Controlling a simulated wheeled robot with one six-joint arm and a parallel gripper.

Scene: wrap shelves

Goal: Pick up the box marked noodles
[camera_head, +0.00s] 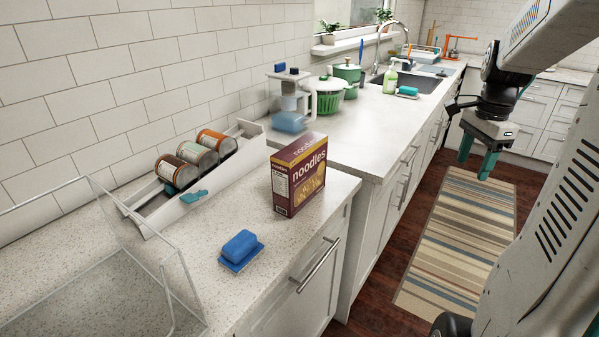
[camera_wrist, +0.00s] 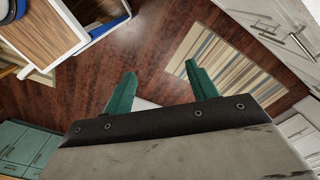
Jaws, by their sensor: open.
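The noodles box (camera_head: 299,176) is maroon and stands upright near the right edge of the near counter in the head view. Its label reads "noodles". My gripper (camera_head: 475,165) hangs at the right of the head view, above the floor beside the striped rug and well apart from the box. Its teal fingers are open and empty. The box does not show in the wrist view.
A blue butter dish (camera_head: 241,250) sits in front of the box. A white rack (camera_head: 226,165) with several cans stands behind it, and a clear bin (camera_head: 170,290) stands at left. Cabinets (camera_head: 320,270) line the floor below; the striped rug (camera_head: 463,235) lies in the aisle.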

